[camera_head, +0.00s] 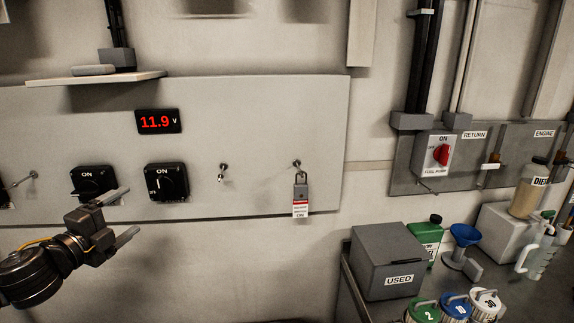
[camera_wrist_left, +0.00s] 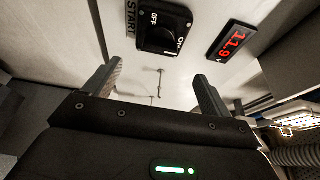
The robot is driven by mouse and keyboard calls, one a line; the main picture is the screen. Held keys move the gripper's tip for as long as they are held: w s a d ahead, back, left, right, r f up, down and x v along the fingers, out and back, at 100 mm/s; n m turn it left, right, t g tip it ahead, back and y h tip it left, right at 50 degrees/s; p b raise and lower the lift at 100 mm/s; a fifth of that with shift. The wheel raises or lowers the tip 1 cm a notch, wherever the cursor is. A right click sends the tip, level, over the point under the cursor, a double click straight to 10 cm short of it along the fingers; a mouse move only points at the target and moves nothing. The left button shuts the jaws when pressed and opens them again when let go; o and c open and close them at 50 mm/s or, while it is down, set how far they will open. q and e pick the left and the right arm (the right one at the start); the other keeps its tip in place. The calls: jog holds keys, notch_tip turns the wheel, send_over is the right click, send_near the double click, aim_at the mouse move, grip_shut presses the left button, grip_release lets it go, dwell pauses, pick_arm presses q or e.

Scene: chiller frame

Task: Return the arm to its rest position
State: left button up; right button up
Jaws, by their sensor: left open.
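My left gripper (camera_head: 128,211) is open and empty at the lower left of the head view, in front of the grey panel (camera_head: 250,120) and below its rotary switches. One finger reaches up near the left switch (camera_head: 93,183), and the other points right below the panel's lower edge. In the left wrist view, the two fingers (camera_wrist_left: 158,76) stand wide apart with nothing between them. Beyond them I see a black rotary switch (camera_wrist_left: 163,28) and the red display (camera_wrist_left: 231,41). My right gripper is in neither view.
A second switch (camera_head: 166,182) and a hanging padlock with a tag (camera_head: 300,195) are on the panel. At the right stand a grey USED box (camera_head: 388,262), a green can (camera_head: 425,240), a blue funnel (camera_head: 464,236) and several lidded jars. Bare wall lies below the panel.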

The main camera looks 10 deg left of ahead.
pick_arm(q)
jog(key=s+d+f+n+g+y, duration=0.1)
jog(key=s+d+f+n+g, duration=0.2)
jog(key=f, duration=0.6)
jog(key=s+d+f+n+g+y, duration=0.15)
jog(key=s+f+n, duration=0.3)
jog(key=f, duration=0.55)
jog(key=s+d+f+n+g+y, duration=0.1)
jog(key=s+f+n+g+y, duration=0.2)
jog(key=f, duration=0.6)
jog(key=s+d+f+n+g+h, duration=0.25)
jog(key=s+d+f, duration=0.25)
jog(key=s+d, duration=0.25)
jog(key=s+d+f+n+g+h, duration=0.2)
jog(key=s+d+f+n+g, duration=0.2)
jog(key=s+d+f, duration=0.4)
notch_tip(320, 180, down, 22)
jog(key=d+g, duration=0.1)
jog(key=g, duration=0.1)
jog(key=s+a+f+g, duration=0.1)
jog(key=s+a+f, duration=0.1)
jog(key=s+f, duration=1.4)
jog(key=shift+s+a+f+m, duration=0.25)
jog(key=shift+a+f+m, duration=0.1)
jog(key=shift+f, duration=0.5)
